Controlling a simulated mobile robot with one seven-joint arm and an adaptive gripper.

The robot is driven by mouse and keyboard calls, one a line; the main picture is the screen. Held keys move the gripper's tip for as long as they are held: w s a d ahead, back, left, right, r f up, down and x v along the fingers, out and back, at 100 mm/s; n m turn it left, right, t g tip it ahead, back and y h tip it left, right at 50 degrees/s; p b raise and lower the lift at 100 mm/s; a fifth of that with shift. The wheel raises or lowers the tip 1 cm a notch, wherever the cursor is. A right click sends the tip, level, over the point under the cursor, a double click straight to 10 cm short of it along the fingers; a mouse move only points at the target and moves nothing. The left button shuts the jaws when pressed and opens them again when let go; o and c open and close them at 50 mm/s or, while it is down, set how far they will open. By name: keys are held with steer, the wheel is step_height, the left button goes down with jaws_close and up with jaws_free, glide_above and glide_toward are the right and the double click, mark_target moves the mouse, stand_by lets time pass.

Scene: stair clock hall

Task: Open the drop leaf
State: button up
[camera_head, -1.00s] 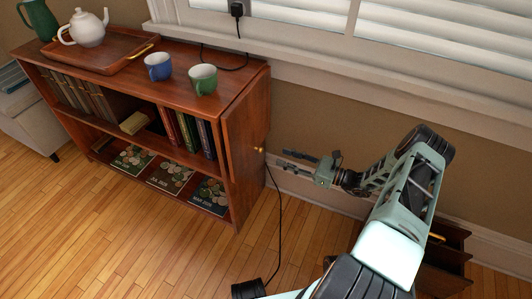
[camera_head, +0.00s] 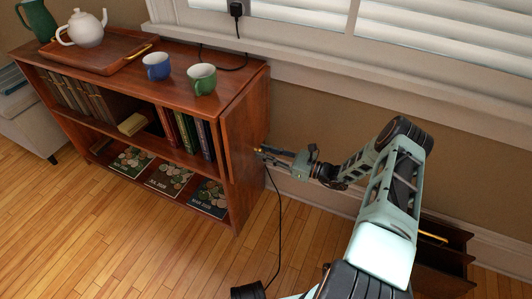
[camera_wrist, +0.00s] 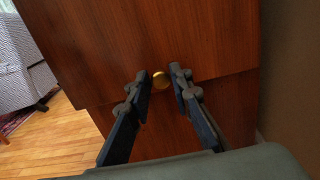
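The drop leaf (camera_head: 243,118) is a reddish-brown wooden panel hanging down flat against the right end of the low bookcase (camera_head: 232,205). It also fills the upper part of the wrist view (camera_wrist: 105,40), with its lower edge visible. A round brass knob (camera_wrist: 160,79) sits near that lower edge. My gripper (camera_wrist: 159,74) is open, with its two dark fingers on either side of the knob and a gap showing on each side. In the head view my gripper (camera_head: 261,153) is at the leaf's face and mostly hides the knob.
On the bookcase top are a tray (camera_head: 125,62) with a white teapot (camera_head: 85,28), a blue mug (camera_head: 157,67) and a green mug (camera_head: 202,78). Wall and window sill are close behind.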

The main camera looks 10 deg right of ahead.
jaws_close()
